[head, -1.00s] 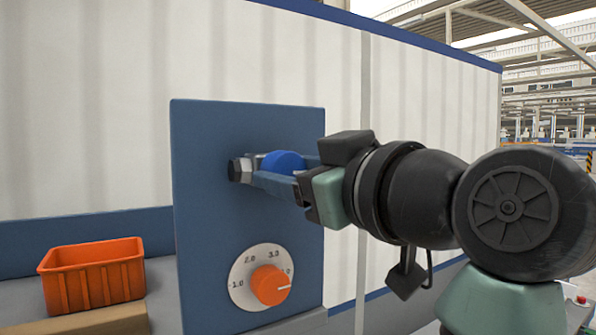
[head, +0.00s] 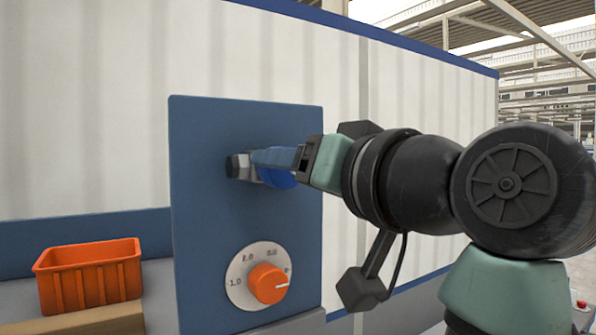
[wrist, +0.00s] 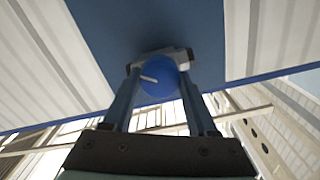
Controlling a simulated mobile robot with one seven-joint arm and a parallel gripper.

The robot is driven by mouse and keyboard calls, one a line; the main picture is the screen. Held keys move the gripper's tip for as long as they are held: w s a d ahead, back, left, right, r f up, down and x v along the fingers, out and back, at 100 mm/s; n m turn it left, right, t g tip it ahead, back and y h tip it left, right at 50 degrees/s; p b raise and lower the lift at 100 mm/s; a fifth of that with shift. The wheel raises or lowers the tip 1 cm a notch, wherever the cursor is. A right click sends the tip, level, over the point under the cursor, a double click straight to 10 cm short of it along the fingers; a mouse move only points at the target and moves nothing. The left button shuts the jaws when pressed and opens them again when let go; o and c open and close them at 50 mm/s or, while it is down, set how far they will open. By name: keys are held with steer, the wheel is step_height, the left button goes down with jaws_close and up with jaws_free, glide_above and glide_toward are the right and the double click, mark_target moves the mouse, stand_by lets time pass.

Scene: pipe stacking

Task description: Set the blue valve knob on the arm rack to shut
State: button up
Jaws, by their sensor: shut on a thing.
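The blue valve knob (head: 280,180) sits on a grey metal valve body (head: 240,167) that sticks out from the upper part of a blue panel (head: 205,220). My gripper (head: 262,158) reaches in from the right and hides part of the knob. In the wrist view, the knob (wrist: 158,82) lies between the two fingers of my gripper (wrist: 160,68), with a short white mark at its upper left. The fingertips are beside the grey valve body. The exact contact is hard to see, but the gripper is shut on the knob.
An orange dial (head: 268,283) with a numbered white scale is below the valve on the same panel. An orange bin (head: 88,275) stands at the lower left, behind a brown block (head: 95,322). A white wall (head: 80,110) with blue edging is behind the panel.

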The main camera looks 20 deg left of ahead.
steer(key=m, duration=1)
steer(key=shift+m, duration=0.5)
steer(key=o, duration=1.4)
steer(key=shift+c, duration=0.2)
steer(key=b+v, duration=0.7)
steer(key=v, duration=0.6)
